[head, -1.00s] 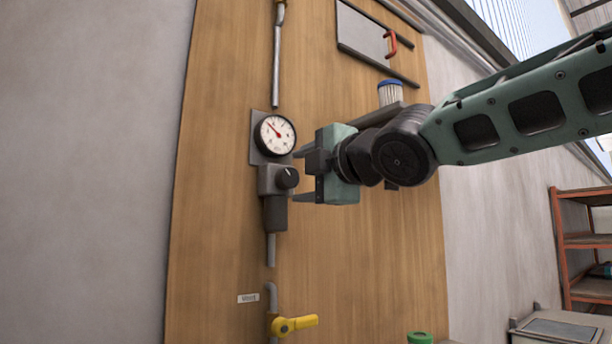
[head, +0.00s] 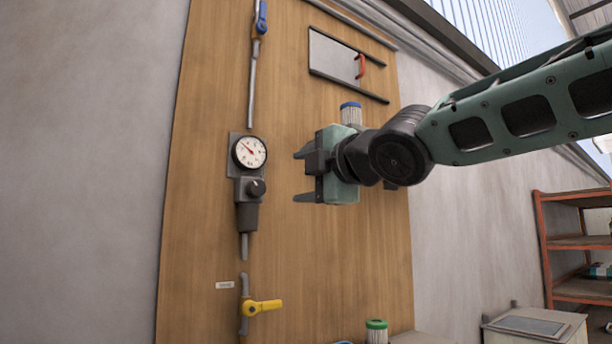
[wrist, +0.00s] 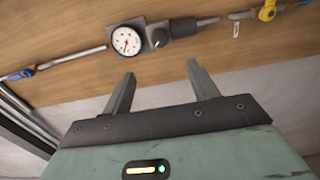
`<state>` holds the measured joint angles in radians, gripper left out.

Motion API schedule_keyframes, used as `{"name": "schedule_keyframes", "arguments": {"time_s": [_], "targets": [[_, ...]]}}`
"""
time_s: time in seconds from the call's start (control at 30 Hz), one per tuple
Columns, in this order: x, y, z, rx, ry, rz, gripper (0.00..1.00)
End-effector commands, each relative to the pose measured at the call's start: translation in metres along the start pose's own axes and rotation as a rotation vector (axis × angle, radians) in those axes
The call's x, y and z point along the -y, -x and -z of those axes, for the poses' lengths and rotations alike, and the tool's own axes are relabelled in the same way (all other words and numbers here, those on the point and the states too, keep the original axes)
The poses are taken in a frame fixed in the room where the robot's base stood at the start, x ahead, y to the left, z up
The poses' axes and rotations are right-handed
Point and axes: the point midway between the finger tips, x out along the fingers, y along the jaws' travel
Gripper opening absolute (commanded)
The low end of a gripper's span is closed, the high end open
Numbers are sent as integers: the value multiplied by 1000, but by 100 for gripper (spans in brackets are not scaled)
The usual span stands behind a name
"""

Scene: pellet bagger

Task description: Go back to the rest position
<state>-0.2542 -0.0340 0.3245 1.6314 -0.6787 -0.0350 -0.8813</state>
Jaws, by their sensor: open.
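My gripper (head: 300,175) is open and empty in the head view, in front of the wooden panel and to the right of the regulator. Its two fingers also show apart in the wrist view (wrist: 158,82), with nothing between them. The regulator's dark knob (head: 256,188) sits below a white dial gauge (head: 250,152). In the wrist view the gauge (wrist: 126,41) and the knob (wrist: 159,38) lie beyond the fingertips, clear of them.
A yellow-handled valve (head: 262,306) is low on the panel (head: 300,250), a blue-handled valve (head: 261,18) at its top. A hatch with a red handle (head: 361,66) is at upper right. A blue-topped filter (head: 350,114) is close behind my gripper. Orange shelving (head: 541,240) stands right.

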Motion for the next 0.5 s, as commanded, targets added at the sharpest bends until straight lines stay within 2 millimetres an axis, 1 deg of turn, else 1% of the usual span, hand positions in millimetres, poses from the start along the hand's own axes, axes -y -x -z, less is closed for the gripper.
{"name": "schedule_keyframes", "arguments": {"time_s": [0.3,0.33,0.37,0.43,0.47,0.5], "targets": [[0,0,0,0,0,0,59],[5,0,0,2,-13,12,59],[12,0,1,6,-34,32,59],[38,2,3,21,-111,99,59],[53,4,4,32,-156,137,59],[77,8,5,52,-223,198,59]]}}
